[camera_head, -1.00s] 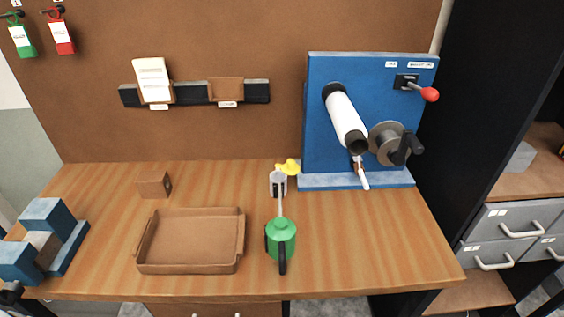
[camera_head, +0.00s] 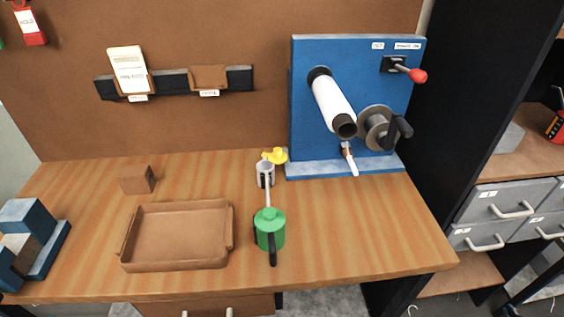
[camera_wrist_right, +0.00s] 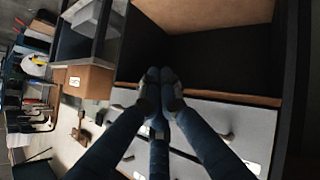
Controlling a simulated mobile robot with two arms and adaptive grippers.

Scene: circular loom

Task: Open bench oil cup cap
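A small yellow piece (camera_head: 276,155) sits at the back of the bench, by the foot of the blue machine panel. Just in front of it stands a small grey cup (camera_head: 265,176). I cannot tell whether the yellow piece is the cup's cap or a separate thing. A green oil can (camera_head: 270,229) stands in front, its thin spout reaching back across the cup. My right gripper (camera_wrist_right: 160,80) shows in the right wrist view, its fingertips together with nothing seen between them, before grey drawers and a dark shelf opening. Neither gripper shows in the head view.
A brown tray (camera_head: 178,264) lies left of the oil can, with a brown block (camera_head: 138,179) behind it. The blue panel (camera_head: 300,110) carries a white roll (camera_head: 333,102) and a red-knobbed lever (camera_head: 417,76). Bench space right of the can is clear.

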